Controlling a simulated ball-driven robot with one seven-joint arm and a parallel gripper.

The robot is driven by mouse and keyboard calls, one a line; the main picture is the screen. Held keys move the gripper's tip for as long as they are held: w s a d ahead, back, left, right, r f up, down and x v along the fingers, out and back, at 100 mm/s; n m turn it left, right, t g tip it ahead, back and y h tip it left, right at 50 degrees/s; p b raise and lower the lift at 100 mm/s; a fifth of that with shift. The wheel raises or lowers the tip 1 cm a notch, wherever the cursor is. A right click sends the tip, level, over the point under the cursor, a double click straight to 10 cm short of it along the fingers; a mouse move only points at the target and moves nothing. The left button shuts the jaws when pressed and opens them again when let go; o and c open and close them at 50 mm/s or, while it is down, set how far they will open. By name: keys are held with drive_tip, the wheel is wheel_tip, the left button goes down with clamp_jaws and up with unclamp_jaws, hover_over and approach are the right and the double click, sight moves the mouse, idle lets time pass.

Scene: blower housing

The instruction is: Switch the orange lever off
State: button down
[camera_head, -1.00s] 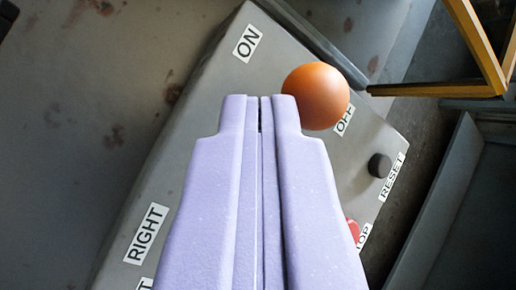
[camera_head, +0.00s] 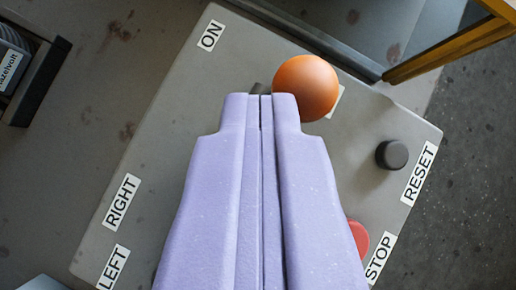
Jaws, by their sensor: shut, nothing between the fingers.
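The orange ball knob of the lever (camera_head: 307,86) shows just ahead and to the right of my fingertips, over the grey control panel (camera_head: 170,150). It covers most of the OFF label, of which only a white edge shows. The ON label (camera_head: 211,36) is at the panel's upper left. A short dark piece shows at the knob's left, by my fingertips; it may be the lever's shaft. My gripper (camera_head: 261,97) is shut and empty, its tips at the knob's left side. I cannot tell whether they touch it.
A black button (camera_head: 392,154) sits by the RESET label (camera_head: 419,172). A red button (camera_head: 359,238), partly hidden by my gripper, sits by the STOP label (camera_head: 380,258). RIGHT (camera_head: 122,201) and LEFT (camera_head: 113,268) labels line the left edge. A yellow frame (camera_head: 450,48) stands at upper right.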

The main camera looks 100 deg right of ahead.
drive_tip(key=shift+s+d+f, duration=0.1)
drive_tip(key=shift+s+d, duration=0.1)
drive_tip(key=shift+d, duration=0.05)
drive_tip(key=shift+r+p, duration=0.5)
drive_tip(key=shift+r, duration=0.3)
drive_tip(key=shift+s, duration=0.1)
